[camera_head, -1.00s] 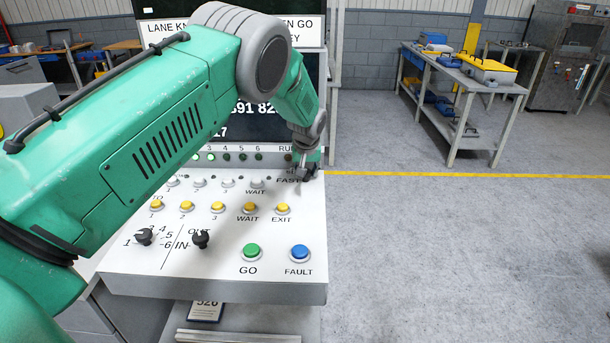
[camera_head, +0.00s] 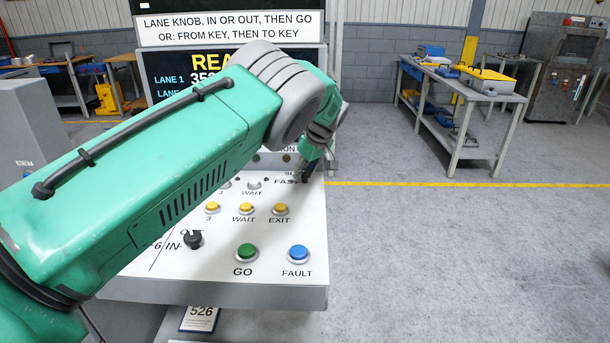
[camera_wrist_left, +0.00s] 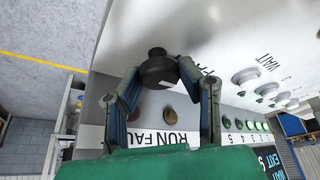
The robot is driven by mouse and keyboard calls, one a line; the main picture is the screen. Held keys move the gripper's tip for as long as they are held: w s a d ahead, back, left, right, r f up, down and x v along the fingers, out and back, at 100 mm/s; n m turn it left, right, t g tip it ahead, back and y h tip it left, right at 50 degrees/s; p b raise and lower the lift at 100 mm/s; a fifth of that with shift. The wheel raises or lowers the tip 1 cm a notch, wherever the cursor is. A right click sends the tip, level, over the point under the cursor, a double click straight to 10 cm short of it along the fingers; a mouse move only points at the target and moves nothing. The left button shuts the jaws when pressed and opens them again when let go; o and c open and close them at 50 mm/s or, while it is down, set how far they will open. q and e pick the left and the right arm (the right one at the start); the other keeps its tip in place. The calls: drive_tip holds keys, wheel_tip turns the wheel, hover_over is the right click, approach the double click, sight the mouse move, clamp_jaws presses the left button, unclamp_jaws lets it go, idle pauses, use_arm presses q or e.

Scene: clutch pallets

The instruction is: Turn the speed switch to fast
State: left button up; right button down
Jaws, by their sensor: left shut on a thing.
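The speed switch shows in the left wrist view as a round black knob (camera_wrist_left: 158,72) on the white panel. My left gripper (camera_wrist_left: 157,80) has a finger on each side of it and is shut on it. In the head view my left gripper (camera_head: 304,172) is at the upper right corner of the control panel (camera_head: 200,290), beside the FAST label (camera_head: 286,182). There the gripper hides most of the switch, so I cannot tell which way it points. My right gripper is not in view.
Below the switch are yellow buttons, including EXIT (camera_head: 280,209), then the green GO button (camera_head: 246,253) and the blue FAULT button (camera_head: 298,253). A black IN/OUT knob (camera_head: 193,240) is beside my arm. Floor to the right is clear up to a workbench (camera_head: 470,90).

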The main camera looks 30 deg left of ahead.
use_arm(q)
drive_tip(key=shift+w+d, duration=0.1)
drive_tip(key=shift+d, duration=0.1)
idle(0.3)
drive_tip(key=o, duration=1.1)
drive_tip(key=shift+o, duration=0.2)
drive_tip(key=shift+d, duration=0.1)
drive_tip(key=shift+r, duration=0.1)
drive_tip(key=w+v, duration=0.1)
drive_tip(key=v, duration=1)
drive_tip(key=shift+s+d+r, duration=0.3)
drive_tip(key=shift+s+d, duration=0.1)
drive_tip(key=shift+a, duration=0.1)
